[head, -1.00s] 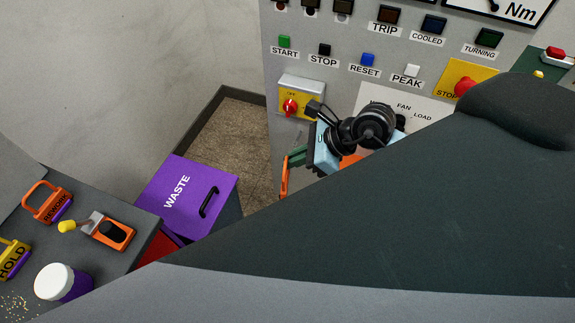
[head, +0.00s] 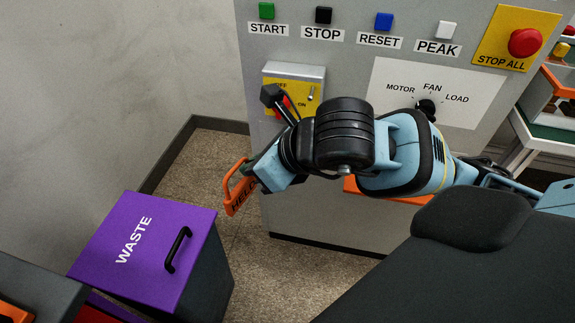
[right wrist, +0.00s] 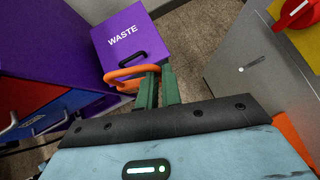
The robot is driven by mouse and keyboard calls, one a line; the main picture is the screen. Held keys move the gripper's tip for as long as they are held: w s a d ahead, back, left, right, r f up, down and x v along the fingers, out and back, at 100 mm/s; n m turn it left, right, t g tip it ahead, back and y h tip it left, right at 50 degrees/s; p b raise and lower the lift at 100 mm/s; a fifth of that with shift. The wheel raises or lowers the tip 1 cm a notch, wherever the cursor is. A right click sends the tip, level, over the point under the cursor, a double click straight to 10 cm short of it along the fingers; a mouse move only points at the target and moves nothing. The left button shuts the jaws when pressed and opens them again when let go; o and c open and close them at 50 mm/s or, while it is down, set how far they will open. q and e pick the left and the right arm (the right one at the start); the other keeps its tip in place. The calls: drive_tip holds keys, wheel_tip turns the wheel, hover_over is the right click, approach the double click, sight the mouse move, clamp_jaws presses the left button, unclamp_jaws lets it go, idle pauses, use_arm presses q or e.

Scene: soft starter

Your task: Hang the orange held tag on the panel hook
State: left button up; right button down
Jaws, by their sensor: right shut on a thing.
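The orange tag (head: 236,192), lettered HELD, is a loop-shaped piece at the tip of my right gripper (right wrist: 159,72) in the head view. In the right wrist view the orange tag (right wrist: 126,73) is pinched at the ends of the green fingers, which are shut on it. It hangs in the air left of the grey panel (head: 420,215), apart from it. A thin peg with a white tip (right wrist: 241,70) stands on the panel in the right wrist view; it looks like the hook. In the head view my right arm hides that spot. My left gripper is not in view.
A purple-lidded WASTE bin (head: 150,245) stands on the floor below and left of the tag. The panel carries a yellow switch plate (head: 275,75), several buttons and a red stop button (head: 525,42). Open floor (head: 215,160) lies between wall and panel.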

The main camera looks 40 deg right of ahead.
use_arm(q)
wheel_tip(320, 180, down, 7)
drive_tip(key=b, duration=0.7)
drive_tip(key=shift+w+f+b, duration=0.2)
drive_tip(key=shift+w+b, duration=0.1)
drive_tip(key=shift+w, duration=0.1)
use_arm(e)
drive_tip(key=d+f+m+h, duration=0.4)
drive_tip(key=f+m, duration=0.2)
drive_tip(key=f, duration=0.1)
drive_tip(key=d+f+m+g+h, duration=0.1)
drive_tip(key=d+f+m+h, duration=0.3)
drive_tip(key=f, duration=0.4)
drive_tip(key=shift+w+d+m+h, duration=0.4)
drive_tip(key=shift+m+h, duration=0.4)
drive_tip(key=shift+m, duration=0.4)
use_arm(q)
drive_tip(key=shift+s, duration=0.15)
use_arm(e)
drive_tip(key=shift+f, duration=0.1)
use_arm(q)
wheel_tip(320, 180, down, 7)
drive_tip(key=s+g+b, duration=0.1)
drive_tip(key=b, duration=0.5)
use_arm(e)
drive_tip(key=w+d+f, duration=0.3)
drive_tip(key=w+d, duration=0.5)
drive_tip(key=d, duration=0.1)
drive_tip(key=shift+w+d, duration=0.2)
drive_tip(key=shift+d, duration=0.15)
